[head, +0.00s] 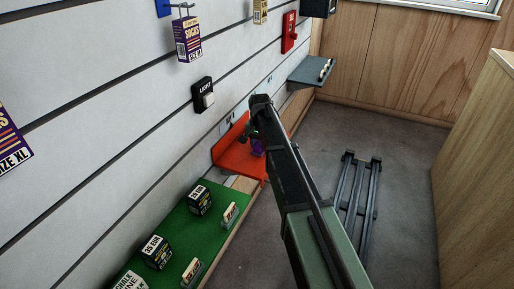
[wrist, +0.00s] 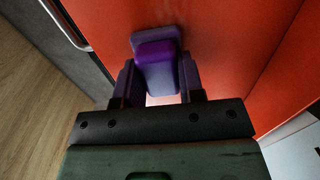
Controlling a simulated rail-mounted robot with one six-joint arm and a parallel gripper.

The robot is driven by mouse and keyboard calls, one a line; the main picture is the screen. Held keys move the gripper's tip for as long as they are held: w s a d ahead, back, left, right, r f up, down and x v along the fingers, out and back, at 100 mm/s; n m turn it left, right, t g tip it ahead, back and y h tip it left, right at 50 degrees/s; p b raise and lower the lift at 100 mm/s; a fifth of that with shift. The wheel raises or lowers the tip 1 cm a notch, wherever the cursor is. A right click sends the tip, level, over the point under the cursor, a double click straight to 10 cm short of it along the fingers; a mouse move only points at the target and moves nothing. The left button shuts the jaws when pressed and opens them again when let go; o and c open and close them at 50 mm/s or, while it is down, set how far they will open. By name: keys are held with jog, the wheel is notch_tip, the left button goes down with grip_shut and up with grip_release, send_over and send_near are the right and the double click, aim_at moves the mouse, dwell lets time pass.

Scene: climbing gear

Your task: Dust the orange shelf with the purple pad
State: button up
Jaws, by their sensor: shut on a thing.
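The orange shelf (head: 229,155) is fixed to the slatted wall in the middle of the head view. Its orange surface (wrist: 240,40) fills much of the wrist view. My gripper (wrist: 160,90) is shut on the purple pad (wrist: 155,55), held between its two fingers over the shelf. In the head view a small part of the purple pad (head: 257,147) shows beside my arm, which hides part of the shelf. I cannot tell for sure whether the pad touches the shelf.
A green shelf (head: 177,229) with small boxes and card holders sits nearer, left of the orange one. A grey shelf (head: 308,71) is further back. A light switch (head: 203,95) and a socks box (head: 187,38) are on the wall. A folded dark frame (head: 358,190) lies on the floor.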

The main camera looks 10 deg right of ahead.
aim_at(253, 161)
jog(key=shift+w+d, duration=0.95)
jog(key=shift+w, duration=0.25)
jog(key=shift+w+d, duration=0.95)
jog(key=shift+w, duration=0.25)
jog(key=shift+w+d, duration=0.95)
jog(key=shift+w, duration=0.25)
jog(key=shift+s+a, duration=1.55)
jog(key=shift+s, duration=0.45)
jog(key=shift+s+a, duration=1.55)
jog(key=shift+s, duration=0.4)
jog(key=shift+s+a, duration=1.55)
jog(key=shift+s, duration=0.45)
notch_tip(253, 161, up, 6)
jog(key=p, duration=0.6)
jog(key=shift+w, duration=0.1)
